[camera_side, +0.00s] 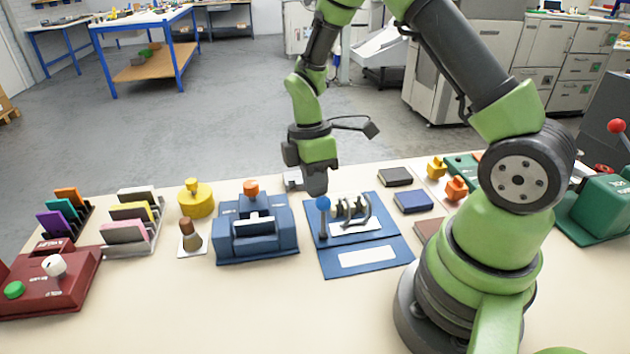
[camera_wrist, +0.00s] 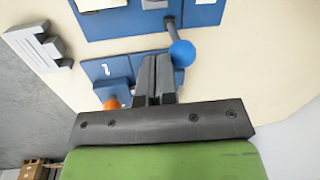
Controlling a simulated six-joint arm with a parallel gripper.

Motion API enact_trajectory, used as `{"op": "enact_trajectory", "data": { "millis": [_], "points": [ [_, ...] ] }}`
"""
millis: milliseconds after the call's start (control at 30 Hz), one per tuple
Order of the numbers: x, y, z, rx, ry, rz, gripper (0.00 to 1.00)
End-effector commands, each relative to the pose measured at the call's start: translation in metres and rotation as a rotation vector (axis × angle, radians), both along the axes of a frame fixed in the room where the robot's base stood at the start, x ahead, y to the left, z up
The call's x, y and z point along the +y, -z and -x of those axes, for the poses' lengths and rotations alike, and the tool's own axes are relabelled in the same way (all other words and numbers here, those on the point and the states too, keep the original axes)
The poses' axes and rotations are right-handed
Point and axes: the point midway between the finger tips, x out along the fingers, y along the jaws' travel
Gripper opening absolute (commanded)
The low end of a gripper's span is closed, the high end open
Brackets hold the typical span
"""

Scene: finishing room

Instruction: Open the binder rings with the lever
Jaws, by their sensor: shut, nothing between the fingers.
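The blue binder (camera_side: 322,262) lies open on the table, with white paper areas on it. Its metal rings (camera_side: 352,209) stand up as arches; I cannot tell whether they are open or closed. The lever with a blue ball knob (camera_side: 323,203) stands roughly upright at the binder's left edge. My gripper (camera_side: 314,190) points down just above and behind the knob, fingers shut and empty. In the wrist view, my fingers (camera_wrist: 155,62) end just beside the blue knob (camera_wrist: 182,53); I cannot tell whether they touch. The binder (camera_wrist: 205,14) is cut off at the top there.
A blue machine with an orange knob (camera_side: 251,188) stands close left of the binder. A grey block (camera_wrist: 36,46) lies near the far table edge. Dark and blue booklets (camera_side: 413,202) lie right of the binder. The table front (camera_side: 240,310) is clear.

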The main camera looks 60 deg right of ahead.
Motion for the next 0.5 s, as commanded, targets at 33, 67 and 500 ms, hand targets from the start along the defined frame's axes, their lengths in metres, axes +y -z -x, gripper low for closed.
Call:
{"op": "enact_trajectory", "data": {
  "millis": [33, 67, 500],
  "points": [
    [0.0009, -0.0005, 0.0008, -0.007, -0.001, 0.008, 0.0],
    [0.0012, -0.0005, 0.001, -0.012, -0.002, 0.012, 0.0],
    [0.0099, -0.0031, 0.0096, -0.088, -0.002, 0.089, 0.0]
  ]
}}
